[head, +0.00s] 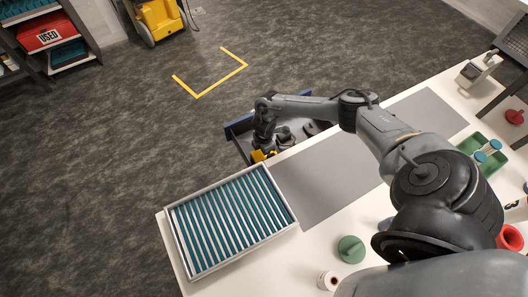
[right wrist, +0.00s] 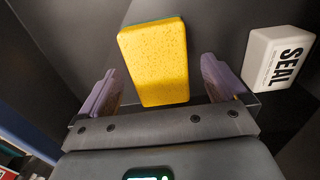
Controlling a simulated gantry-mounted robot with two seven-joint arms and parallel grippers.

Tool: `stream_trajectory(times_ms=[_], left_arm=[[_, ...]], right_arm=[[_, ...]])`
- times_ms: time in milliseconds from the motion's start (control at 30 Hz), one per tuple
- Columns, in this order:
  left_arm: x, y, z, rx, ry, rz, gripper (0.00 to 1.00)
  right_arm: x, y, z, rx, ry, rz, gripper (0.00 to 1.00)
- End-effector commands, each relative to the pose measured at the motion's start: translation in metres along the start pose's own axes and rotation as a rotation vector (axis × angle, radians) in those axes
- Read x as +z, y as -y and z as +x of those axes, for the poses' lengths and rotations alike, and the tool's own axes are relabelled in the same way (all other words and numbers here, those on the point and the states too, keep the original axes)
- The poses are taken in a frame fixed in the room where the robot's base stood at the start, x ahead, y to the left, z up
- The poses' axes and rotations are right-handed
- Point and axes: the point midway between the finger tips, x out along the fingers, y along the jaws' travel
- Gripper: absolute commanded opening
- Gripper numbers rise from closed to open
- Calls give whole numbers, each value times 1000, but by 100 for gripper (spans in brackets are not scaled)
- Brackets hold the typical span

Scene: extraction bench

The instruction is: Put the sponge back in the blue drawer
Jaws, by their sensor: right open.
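The yellow sponge (right wrist: 153,58), with a thin green edge at its far end, is in the dark interior of the open blue drawer (head: 236,125). A bit of the sponge also shows in the head view (head: 257,156), below my right gripper (head: 264,146). In the right wrist view my right gripper (right wrist: 160,77) is open, with one finger on each side of the sponge and gaps between. I cannot tell whether the sponge rests on the drawer floor. My left gripper is not in view.
A white box marked SEAL (right wrist: 279,59) lies right of the sponge. A framed tray with teal slats (head: 228,220) and a grey mat (head: 325,172) are on the white bench. A green round lid (head: 351,249) is near the front. Dark floor lies beyond the drawer.

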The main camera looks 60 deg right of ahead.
Motion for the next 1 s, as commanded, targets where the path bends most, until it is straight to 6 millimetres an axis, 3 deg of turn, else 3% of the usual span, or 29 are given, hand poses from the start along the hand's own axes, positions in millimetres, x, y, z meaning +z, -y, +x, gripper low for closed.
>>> stream_trajectory(times_ms=[200, 500, 700, 1000], left_arm=[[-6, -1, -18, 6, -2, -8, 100], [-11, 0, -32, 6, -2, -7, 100], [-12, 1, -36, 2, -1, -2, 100], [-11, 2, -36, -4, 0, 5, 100]], right_arm=[[1, -1, -44, 3, 0, 0, 98], [0, 0, -90, 2, 0, -1, 98], [0, 0, -104, 1, 1, 1, 98], [0, 0, -106, 1, 0, 0, 98]])
